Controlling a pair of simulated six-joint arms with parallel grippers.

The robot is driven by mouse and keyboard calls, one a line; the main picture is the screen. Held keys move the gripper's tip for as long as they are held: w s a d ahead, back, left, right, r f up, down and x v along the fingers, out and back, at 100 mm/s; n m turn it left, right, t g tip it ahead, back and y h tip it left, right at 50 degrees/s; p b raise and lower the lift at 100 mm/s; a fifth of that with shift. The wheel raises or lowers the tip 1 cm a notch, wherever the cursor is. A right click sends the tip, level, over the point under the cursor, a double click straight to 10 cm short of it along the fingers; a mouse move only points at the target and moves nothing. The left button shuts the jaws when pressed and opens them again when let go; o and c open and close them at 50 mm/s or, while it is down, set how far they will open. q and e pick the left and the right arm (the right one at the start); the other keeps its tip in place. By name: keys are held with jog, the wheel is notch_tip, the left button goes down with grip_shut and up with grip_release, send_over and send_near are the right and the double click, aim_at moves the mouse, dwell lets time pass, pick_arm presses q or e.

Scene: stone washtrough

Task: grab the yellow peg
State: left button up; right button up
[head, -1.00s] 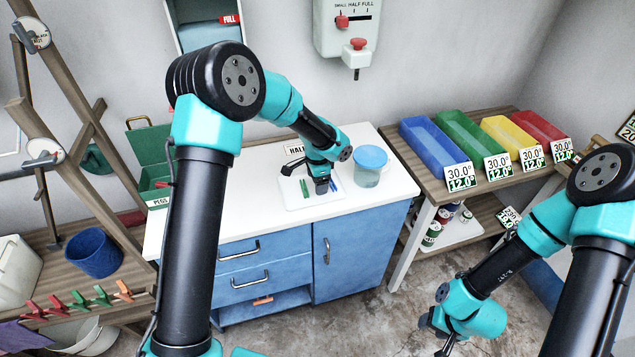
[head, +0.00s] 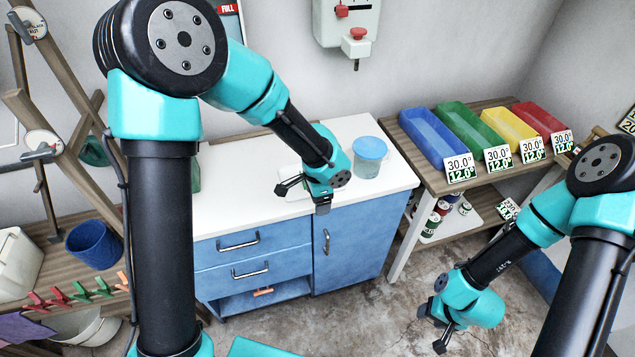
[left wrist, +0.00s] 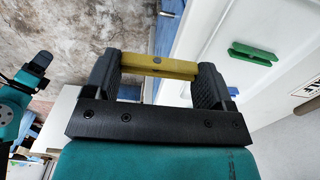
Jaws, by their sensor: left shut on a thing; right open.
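My left gripper (head: 322,207) is over the front edge of the white counter. In the left wrist view it is shut on the yellow peg (left wrist: 160,67), which lies crosswise between the two fingers. The peg cannot be made out in the head view. A green peg (left wrist: 252,54) lies apart from the gripper on a white surface in the left wrist view. My right gripper (head: 433,328) is open and empty, low over the concrete floor at the right.
Blue, green, yellow and red bins stand on the wooden table (head: 478,185) to the right. A blue bucket (head: 93,245) stands on the left. Floor between is clear.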

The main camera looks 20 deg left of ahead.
pick_arm(q)
jog(key=shift+s+d+r, duration=0.1)
jog(key=shift+s+d, duration=0.05)
jog(key=shift+s, duration=0.4)
jog(key=shift+s+d, duration=0.15)
jog(key=shift+s, duration=0.35)
jog(key=shift+w, duration=0.1)
